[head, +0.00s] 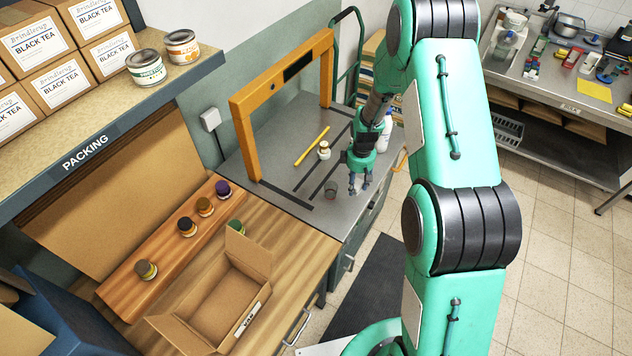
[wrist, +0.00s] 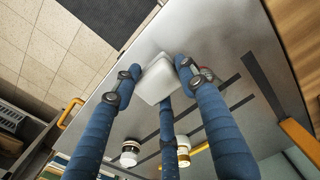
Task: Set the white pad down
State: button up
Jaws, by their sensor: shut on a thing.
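The white pad (wrist: 158,80) is a small pale block between the dark-tipped blue fingers of my gripper (wrist: 154,86) in the wrist view. The gripper is shut on it. The grey bench top (wrist: 225,35) lies behind the pad, close to the bench's edge. I cannot tell whether the pad touches the bench.
A small dark jar (head: 330,188) and a pale-lidded jar (head: 324,150) stand left of the gripper. A yellow rod (head: 311,146), an orange arch (head: 240,128) and a white bottle (head: 386,130) are nearby. An open carton (head: 240,262) stands on the wooden bench.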

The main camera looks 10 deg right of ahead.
notch_tip(320, 180, up, 8)
jog(key=shift+r, duration=0.1)
jog(key=w+a+f+b, duration=0.2)
jog(key=w+a+b, duration=0.5)
jog(key=w, duration=0.1)
jog(key=r+b, duration=0.1)
jog(key=b, duration=0.4)
send_over(308, 181)
jog(key=shift+n, duration=0.4)
notch_tip(308, 181, down, 4)
jog(key=shift+w+f, duration=0.1)
jog(key=shift+f, duration=0.15)
jog(key=shift+f+b, duration=0.5)
jog(key=shift+f, duration=2.6)
jog(key=shift+f+b, duration=0.35)
jog(key=shift+f, duration=1.55)
